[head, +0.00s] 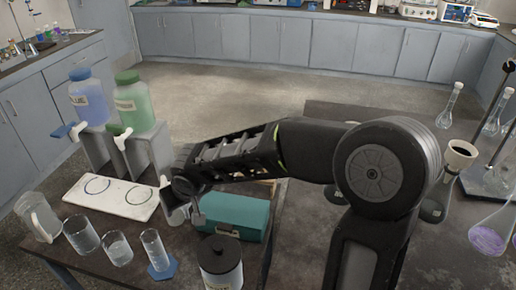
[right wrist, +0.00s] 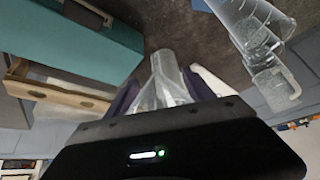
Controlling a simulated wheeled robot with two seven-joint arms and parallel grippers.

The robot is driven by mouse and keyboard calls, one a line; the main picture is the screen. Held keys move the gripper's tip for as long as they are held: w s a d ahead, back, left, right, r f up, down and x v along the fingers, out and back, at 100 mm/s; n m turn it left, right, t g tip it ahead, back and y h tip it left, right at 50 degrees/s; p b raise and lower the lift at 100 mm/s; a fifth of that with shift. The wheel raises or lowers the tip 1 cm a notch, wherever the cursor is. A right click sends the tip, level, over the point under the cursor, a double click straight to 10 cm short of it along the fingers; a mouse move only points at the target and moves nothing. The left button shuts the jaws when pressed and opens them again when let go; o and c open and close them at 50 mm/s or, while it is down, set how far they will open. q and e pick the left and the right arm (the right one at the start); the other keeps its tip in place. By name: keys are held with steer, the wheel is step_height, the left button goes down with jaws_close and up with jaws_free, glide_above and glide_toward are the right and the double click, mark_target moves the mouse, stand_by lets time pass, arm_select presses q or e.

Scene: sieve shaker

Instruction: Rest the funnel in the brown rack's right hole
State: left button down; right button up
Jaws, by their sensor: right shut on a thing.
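My right gripper (head: 180,194) reaches in from the right in the head view, above the table by the teal box. In the right wrist view its dark fingers (right wrist: 164,92) are shut on a clear funnel (right wrist: 164,72), whose narrow end points away from the palm. The brown rack (right wrist: 60,96) shows at the left of the right wrist view, with dark holes in its top board. The funnel is apart from the rack. In the head view my arm hides nearly all of the rack. My left gripper is not in view.
A teal box (head: 232,213) stands beside the gripper, a black-lidded jar (head: 220,262) in front. A white plate (head: 112,197), several beakers and a cylinder (head: 155,250) stand to the left. Blue (head: 88,98) and green (head: 132,100) bottles sit on grey stands. Glass flasks stand at right.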

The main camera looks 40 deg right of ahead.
steer(key=w+d+m+p, duration=0.1)
steer(key=d, duration=0.3)
steer(key=w+d+r+m+h+p, duration=0.1)
steer(key=d, duration=0.3)
steer(key=w+d+r+m+p, duration=0.1)
steer(key=d, duration=0.3)
steer(key=shift+w+d+p, duration=0.15)
steer(key=shift+d+p, duration=0.2)
steer(key=d+m+h+p, duration=0.2)
steer(key=d, duration=1.2)
steer(key=shift+d+r+m+g+p, duration=0.3)
steer(key=shift+r+m+g+p, duration=0.1)
steer(key=shift+f+b, duration=0.95)
steer(key=shift+f, duration=0.95)
steer(key=shift+s+f+b, duration=0.1)
steer(key=shift+s+b, duration=0.1)
steer(key=shift+b, duration=0.2)
steer(key=shift+b, duration=0.35)
